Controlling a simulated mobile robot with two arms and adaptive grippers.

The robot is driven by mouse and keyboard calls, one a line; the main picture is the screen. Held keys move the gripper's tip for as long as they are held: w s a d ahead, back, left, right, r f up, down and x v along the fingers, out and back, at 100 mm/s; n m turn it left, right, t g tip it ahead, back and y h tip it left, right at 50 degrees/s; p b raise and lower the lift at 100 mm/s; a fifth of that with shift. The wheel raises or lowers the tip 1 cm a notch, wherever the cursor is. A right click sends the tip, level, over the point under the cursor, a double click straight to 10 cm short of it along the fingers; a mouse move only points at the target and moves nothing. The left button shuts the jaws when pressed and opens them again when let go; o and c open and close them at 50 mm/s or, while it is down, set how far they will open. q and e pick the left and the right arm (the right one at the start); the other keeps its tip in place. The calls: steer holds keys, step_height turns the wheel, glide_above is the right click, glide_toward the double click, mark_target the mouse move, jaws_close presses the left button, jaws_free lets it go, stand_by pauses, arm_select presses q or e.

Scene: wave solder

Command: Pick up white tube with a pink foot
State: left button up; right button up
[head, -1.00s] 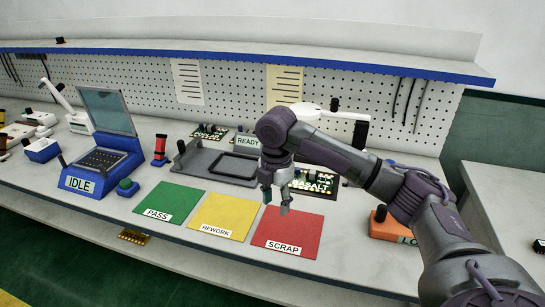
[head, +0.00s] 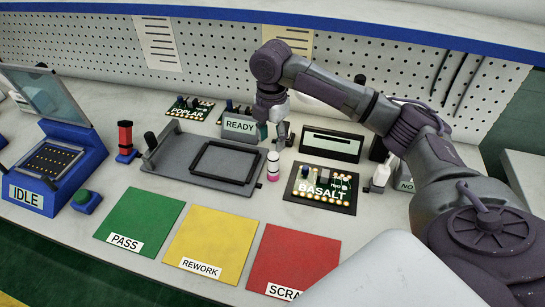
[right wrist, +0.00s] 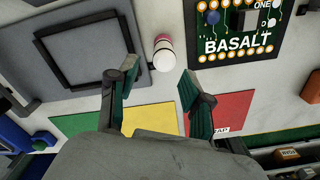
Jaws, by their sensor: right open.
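The white tube with a pink foot (head: 273,163) stands upright on the bench, between the grey fixture plate and the BASALT board. In the right wrist view the tube (right wrist: 164,54) is seen from above, just beyond the fingertips and between their lines. My right gripper (head: 276,137) is open and empty. In the head view it hangs above and behind the tube; I see no contact. Its two fingers (right wrist: 158,76) are spread apart in the right wrist view. My left gripper is not in view.
The grey fixture (head: 178,158) with its black frame is left of the tube. The BASALT board (head: 322,203) is close on the right. The READY sign (head: 240,126) stands behind. Flat green (head: 139,219), yellow (head: 213,240) and red (head: 292,255) mats lie in front.

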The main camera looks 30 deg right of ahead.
mark_target(272, 153)
steer(key=f, duration=0.6)
steer(key=shift+s+f, duration=0.1)
steer(key=shift+s, duration=0.15)
steer(key=shift+w+f, duration=0.1)
steer(key=shift+f, duration=0.85)
steer(key=f, duration=0.1)
steer(key=f+p, duration=0.1)
steer(key=f, duration=0.1)
steer(key=shift+s+d+f, duration=0.1)
steer(key=shift+s+f, duration=0.1)
steer(key=shift+f, duration=0.35)
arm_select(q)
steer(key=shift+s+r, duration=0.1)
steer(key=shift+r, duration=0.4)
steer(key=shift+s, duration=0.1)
arm_select(e)
steer(key=shift+c, duration=0.2)
jaws_close()
